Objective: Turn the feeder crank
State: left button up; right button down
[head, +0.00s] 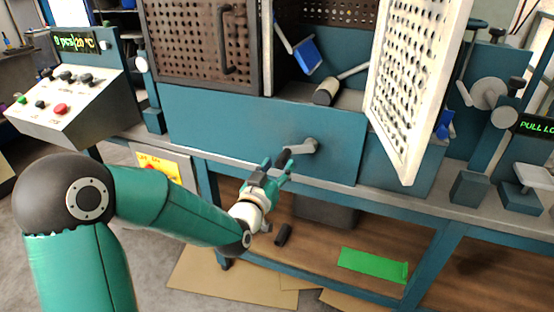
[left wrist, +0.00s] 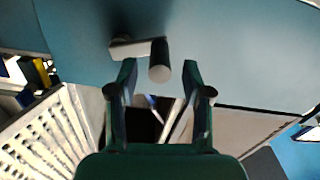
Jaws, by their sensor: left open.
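The feeder crank (head: 306,146) is a grey arm on the blue front panel, with a dark cylindrical handle pointing out from it. In the left wrist view, the crank handle (left wrist: 160,55) has a pale round end and lies just ahead of the fingertips, in line with the gap. The crank's grey arm runs left from it. My left gripper (head: 276,168) is open and sits close to the handle in the head view. It also shows open in the left wrist view (left wrist: 158,82), with no contact that I can make out. My right gripper is out of view.
A white perforated door (head: 415,85) hangs open to the right above the panel. A control box (head: 75,103) with buttons stands at the left. The lower shelf (head: 325,243) holds a green sheet (head: 373,265) and a dark cylinder (head: 283,235).

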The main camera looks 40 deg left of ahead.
pick_arm(q)
jog(key=shift+x, duration=0.8)
jog(key=shift+s, duration=0.1)
grip_shut()
jog(key=shift+a, duration=0.25)
jog(key=shift+d, duration=0.15)
